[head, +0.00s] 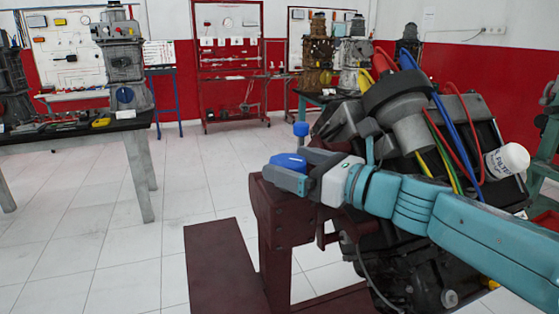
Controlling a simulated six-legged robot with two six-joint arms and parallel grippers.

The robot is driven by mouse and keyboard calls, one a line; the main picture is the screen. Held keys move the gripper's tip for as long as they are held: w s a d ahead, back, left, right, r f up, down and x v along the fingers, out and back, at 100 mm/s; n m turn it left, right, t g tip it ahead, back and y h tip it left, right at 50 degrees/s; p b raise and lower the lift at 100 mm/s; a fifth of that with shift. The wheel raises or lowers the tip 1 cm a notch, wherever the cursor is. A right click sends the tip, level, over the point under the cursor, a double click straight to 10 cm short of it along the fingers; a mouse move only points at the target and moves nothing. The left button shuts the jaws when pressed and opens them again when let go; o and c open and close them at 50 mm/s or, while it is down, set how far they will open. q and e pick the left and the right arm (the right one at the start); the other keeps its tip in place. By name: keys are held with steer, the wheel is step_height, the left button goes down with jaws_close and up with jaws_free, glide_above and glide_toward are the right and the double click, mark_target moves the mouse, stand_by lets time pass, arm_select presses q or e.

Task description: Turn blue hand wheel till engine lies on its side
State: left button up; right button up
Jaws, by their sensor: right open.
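The engine (389,124), dark with a round black air-filter housing and coloured hoses, leans tilted on its dark red stand (276,230). A blue piece (289,160) that looks like part of the hand wheel shows at the top of the stand's post. A blue knob on a short stem (300,129) stands up just behind it. My right gripper (288,166) reaches in from the right with its teal arm across the engine front. Its grey fingers are open on either side of the blue piece; contact cannot be made out. The rest of the wheel is hidden by the gripper. My left gripper is out of view.
A black workbench (75,131) with tools and a grey engine (122,62) stands at the left. Red display panels (229,40) and other engine trainers line the back wall. The white tiled floor left of the stand is clear; the stand's red base (215,268) lies low.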

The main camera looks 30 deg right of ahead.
mark_target(280, 156)
steer(key=shift+x, duration=1.75)
steer(key=c, duration=1)
steer(key=shift+o, duration=0.2)
